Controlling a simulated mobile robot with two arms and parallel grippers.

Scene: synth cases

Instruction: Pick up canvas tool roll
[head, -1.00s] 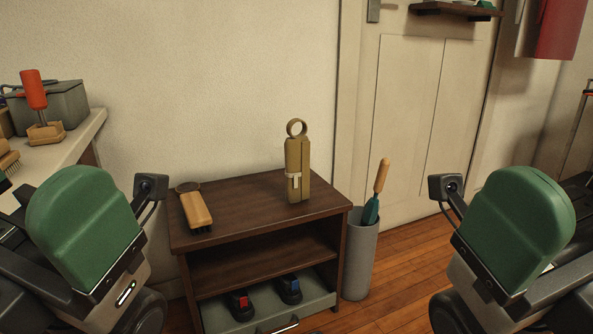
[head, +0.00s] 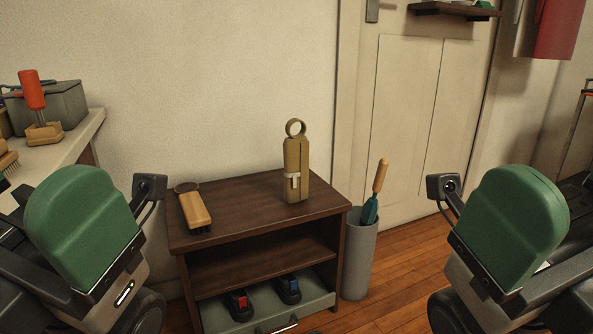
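The canvas tool roll appears to be the tan upright bundle (head: 297,168) with a pale strap around it and a ring on top. It stands on the right part of the dark wooden cabinet top (head: 250,195), clear of both arms. My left arm is at the lower left and my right arm at the lower right of the head view. Their green housings and dark links show, but I cannot make out the fingertips of either gripper. Nothing touches the bundle.
A wooden brush (head: 194,208) lies on the cabinet's left. Below, an open grey drawer (head: 262,321) holds two dark items. A grey cylinder (head: 359,262) with a wooden-handled tool stands right of the cabinet. A counter (head: 75,140) with a grey box (head: 58,103) is at left.

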